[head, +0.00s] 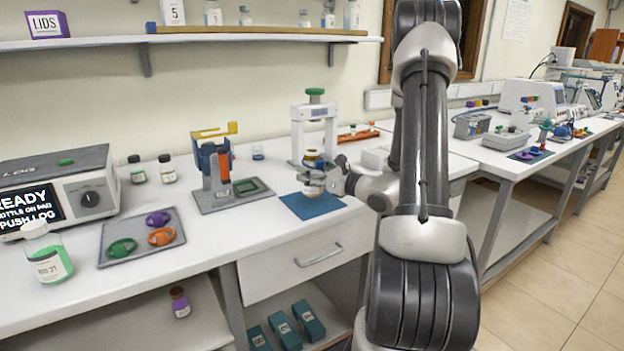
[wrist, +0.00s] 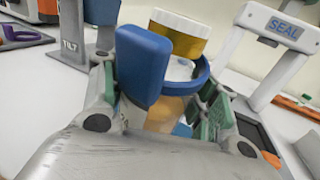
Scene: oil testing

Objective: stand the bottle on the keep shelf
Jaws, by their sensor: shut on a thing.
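The bottle (head: 311,161) is small, with an amber band, and looks roughly upright over the blue mat (head: 306,206). I cannot tell whether it touches the mat. My gripper (head: 318,180) is shut on it from the right. In the wrist view the bottle (wrist: 180,36) shows its amber and white part between the fingers of my gripper (wrist: 168,100), with a blue block and ring around it. Its lower part is mostly hidden. A wall shelf (head: 110,42) at upper left bears a wooden strip and several small bottles; no sign names it the keep shelf.
The white press frame (head: 298,132), marked SEAL in the wrist view (wrist: 283,27), stands behind the bottle. A blue and orange stand (head: 212,165) is left of it.

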